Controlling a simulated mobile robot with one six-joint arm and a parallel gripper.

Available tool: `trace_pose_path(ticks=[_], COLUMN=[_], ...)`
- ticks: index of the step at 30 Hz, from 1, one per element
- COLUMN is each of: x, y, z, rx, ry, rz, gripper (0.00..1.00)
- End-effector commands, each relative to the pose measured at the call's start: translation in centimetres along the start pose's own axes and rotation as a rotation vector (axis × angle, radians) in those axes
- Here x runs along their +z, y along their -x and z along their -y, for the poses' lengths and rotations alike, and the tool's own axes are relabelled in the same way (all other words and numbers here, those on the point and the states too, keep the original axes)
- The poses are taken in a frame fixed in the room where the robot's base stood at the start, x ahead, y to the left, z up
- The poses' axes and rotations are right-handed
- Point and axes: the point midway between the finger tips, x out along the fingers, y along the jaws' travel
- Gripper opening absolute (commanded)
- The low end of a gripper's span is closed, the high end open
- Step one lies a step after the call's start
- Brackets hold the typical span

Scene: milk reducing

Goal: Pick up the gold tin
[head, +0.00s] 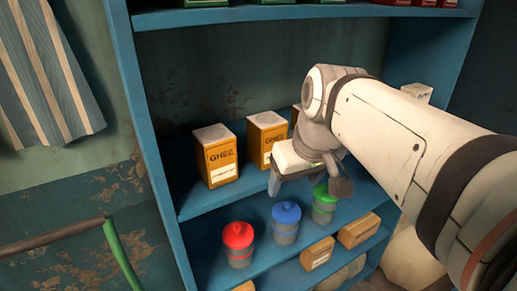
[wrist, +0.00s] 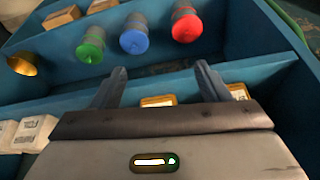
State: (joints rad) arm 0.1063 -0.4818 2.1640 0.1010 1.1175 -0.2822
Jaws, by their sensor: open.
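A round gold object (wrist: 22,65), apparently the gold tin, shows at the left edge of the wrist view, beside a green-lidded canister (wrist: 91,46). I cannot make it out in the head view, where my arm may hide it. Gold-orange boxes marked GHEE (head: 217,157) (head: 264,140) stand upright on the shelf above the canisters. Their tops (wrist: 158,101) (wrist: 238,91) show behind my fingers in the wrist view. My gripper (head: 308,185) is open and empty in front of the shelves. In the wrist view its fingers (wrist: 160,70) are spread, with the gold object outside them to the left.
Red (head: 239,236), blue (head: 286,215) and green (head: 324,200) canisters stand on the shelf below the boxes. Small tan boxes (head: 318,253) sit lower. Pale boxes (wrist: 35,132) stand at the wrist view's left. The blue shelf unit's side panel (head: 150,130) bounds the left.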

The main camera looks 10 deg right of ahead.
Motion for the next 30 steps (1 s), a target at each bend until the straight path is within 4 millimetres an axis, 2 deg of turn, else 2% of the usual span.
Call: trace_pose_path(ticks=[1,4,8,13,21,30], x=[-0.8,-2.7,-4.1,-6.1,-10.9,-13.2], y=[-0.9,0.1,1.2,1.6,-0.1,-1.0], z=[-0.8,-1.9,-2.9,-2.9,-2.0,-1.6], rx=[-0.010,-0.032,-0.052,-0.062,-0.062,-0.060], ry=[0.021,0.080,0.136,0.164,0.163,0.160], rz=[-0.007,-0.019,-0.032,-0.036,-0.033,-0.035], gripper=[0.73,0.81,0.91,0.91,0.91,0.91])
